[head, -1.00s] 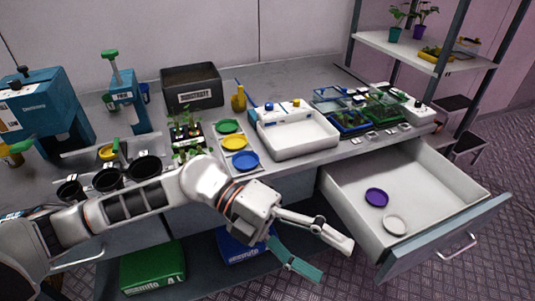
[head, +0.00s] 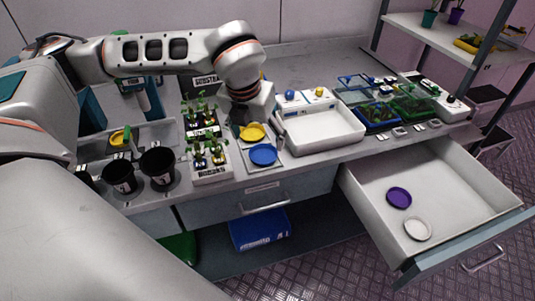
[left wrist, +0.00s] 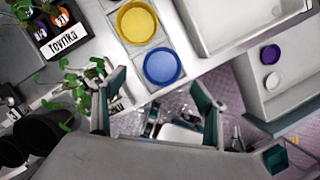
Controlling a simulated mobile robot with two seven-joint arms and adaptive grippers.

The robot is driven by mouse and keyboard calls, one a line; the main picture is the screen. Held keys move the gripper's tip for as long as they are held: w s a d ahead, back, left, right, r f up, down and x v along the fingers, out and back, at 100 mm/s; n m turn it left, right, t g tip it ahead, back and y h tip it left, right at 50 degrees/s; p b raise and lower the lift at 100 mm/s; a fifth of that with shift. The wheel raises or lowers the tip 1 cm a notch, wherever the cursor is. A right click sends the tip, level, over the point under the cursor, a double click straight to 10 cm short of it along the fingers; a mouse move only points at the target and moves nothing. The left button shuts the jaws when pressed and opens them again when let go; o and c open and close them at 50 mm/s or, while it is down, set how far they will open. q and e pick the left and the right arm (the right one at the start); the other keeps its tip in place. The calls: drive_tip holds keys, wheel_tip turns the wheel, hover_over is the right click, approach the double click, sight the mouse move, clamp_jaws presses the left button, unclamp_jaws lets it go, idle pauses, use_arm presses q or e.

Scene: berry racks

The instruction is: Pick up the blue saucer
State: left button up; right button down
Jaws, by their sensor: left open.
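The blue saucer (head: 263,155) lies flat at the front of a light saucer board (head: 275,163) near the counter's front edge. A yellow saucer (head: 253,132) lies just behind it. In the left wrist view the blue saucer (left wrist: 162,66) shows whole, with the yellow saucer (left wrist: 138,22) above it. My left gripper (left wrist: 156,90) is open and empty, its two teal fingers spread below and to either side of the blue saucer, apart from it. In the head view my left wrist hangs behind the saucers and hides the gripper's fingers. My right gripper is not in view.
Planters with seedlings (head: 211,160) stand left of the saucers, and black pots (head: 157,167) further left. A white basin (head: 325,130) stands close on the right. An open drawer (head: 440,200) juts out at right, holding a purple saucer (head: 399,198) and a white saucer (head: 417,229).

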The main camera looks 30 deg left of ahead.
sight(263, 156)
use_arm(q)
drive_tip(key=x, duration=0.6)
drive_tip(key=shift+d+f, duration=0.2)
drive_tip(key=shift+f, duration=0.1)
drive_tip(key=c, duration=1)
